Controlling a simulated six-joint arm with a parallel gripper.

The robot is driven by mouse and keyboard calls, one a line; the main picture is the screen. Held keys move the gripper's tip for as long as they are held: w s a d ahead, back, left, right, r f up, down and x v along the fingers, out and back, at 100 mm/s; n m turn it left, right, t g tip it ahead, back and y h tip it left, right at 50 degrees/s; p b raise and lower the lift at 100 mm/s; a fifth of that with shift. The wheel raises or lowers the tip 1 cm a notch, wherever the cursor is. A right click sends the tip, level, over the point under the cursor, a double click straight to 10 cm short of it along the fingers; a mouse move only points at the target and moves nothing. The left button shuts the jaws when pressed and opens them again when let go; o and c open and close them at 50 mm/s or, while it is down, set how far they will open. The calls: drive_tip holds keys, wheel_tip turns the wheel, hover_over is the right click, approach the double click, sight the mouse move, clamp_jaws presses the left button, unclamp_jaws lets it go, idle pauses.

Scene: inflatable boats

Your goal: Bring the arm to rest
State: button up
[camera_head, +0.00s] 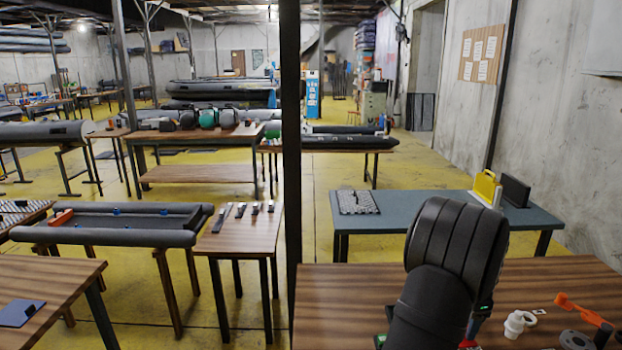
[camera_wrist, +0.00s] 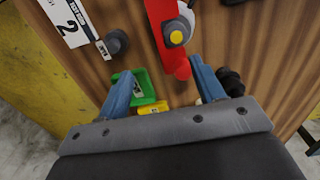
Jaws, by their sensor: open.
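My arm (camera_head: 455,250) rises dark and thick over the wooden table (camera_head: 545,285) at the lower right of the head view. A green tray-like piece (camera_wrist: 146,88) with a yellow piece (camera_wrist: 152,107) lies by the left finger. I cannot tell the fingers' height above the table.
Near my arm stand a white fitting (camera_head: 517,323) and an orange tool (camera_head: 582,308). A dark post (camera_head: 290,150) rises left of the table. The wrist view shows a white label card (camera_wrist: 66,17).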

drive_tip(key=w+f, duration=0.1)
drive_tip(key=f, duration=0.1)
drive_tip(key=w+a+f, duration=0.1)
drive_tip(key=f, duration=0.1)
drive_tip(key=shift+w+a, duration=0.1)
drive_tip(key=shift+w, duration=0.25)
drive_tip(key=shift+f, duration=0.55)
